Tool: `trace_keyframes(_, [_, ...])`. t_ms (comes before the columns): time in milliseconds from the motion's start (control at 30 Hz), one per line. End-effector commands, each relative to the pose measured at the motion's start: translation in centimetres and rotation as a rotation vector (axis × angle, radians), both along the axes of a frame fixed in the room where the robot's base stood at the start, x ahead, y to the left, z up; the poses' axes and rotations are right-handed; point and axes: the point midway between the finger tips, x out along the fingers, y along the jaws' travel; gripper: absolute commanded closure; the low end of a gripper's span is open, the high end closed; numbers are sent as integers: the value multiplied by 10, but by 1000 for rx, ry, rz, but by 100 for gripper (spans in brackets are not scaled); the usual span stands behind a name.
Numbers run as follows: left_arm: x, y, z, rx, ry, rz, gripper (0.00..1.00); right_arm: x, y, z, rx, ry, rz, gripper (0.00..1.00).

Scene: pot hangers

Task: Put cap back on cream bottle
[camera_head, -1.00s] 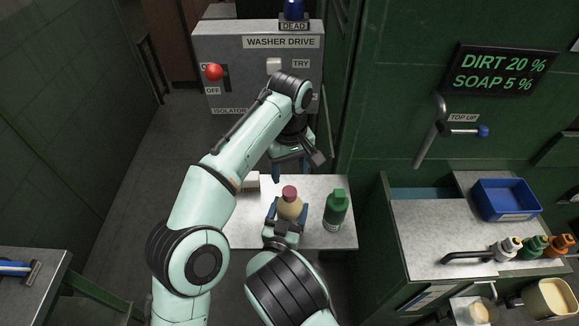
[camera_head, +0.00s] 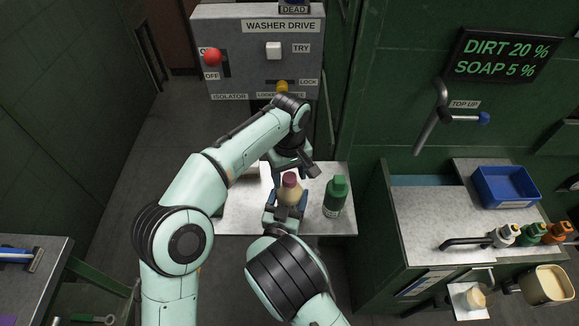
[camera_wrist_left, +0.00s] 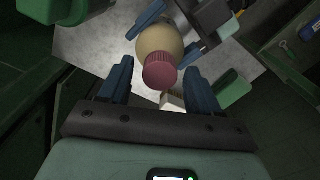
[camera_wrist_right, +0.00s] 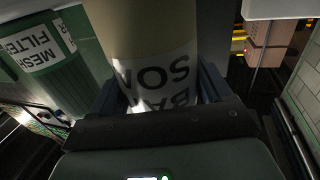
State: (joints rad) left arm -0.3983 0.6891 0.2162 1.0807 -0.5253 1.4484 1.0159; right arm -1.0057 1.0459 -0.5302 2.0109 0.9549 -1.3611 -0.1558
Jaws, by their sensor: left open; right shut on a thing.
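The cream bottle (camera_head: 290,195) stands upright on the small grey table, with a dark red cap (camera_head: 289,180) on its top. In the left wrist view the cap (camera_wrist_left: 160,71) lines up with the bottle (camera_wrist_left: 160,38); I cannot tell whether it is fully seated. My left gripper (camera_wrist_left: 158,68) is open, its fingers on either side of the cap with gaps showing. My right gripper (camera_head: 286,204) is shut on the bottle's body from the near side. In the right wrist view the bottle (camera_wrist_right: 150,25) fills the space between the fingers and its printed label shows.
A green bottle (camera_head: 335,198) stands close to the right on the table (camera_head: 240,215). A washer drive panel (camera_head: 240,60) rises behind. A counter (camera_head: 430,220) with a blue tray (camera_head: 505,186) and several small bottles is at the right.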

Motion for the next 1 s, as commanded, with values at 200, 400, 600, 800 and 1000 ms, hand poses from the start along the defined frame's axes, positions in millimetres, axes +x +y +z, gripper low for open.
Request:
trace_keyframes(200, [0,0,-1,0,0,-1,37,0,0,0,0,0,0,100])
trace_keyframes(400, [0,0,-1,0,0,-1,83,0,0,0,0,0,0,100])
trace_keyframes(600, [0,0,-1,0,0,-3,95,0,0,0,0,0,0,100])
trace_keyframes(800, [0,0,-1,0,0,-204,96,0,0,0,0,0,0,100])
trace_keyframes(1000, [0,0,-2,0,1,-653,96,0,0,0,0,0,0,100])
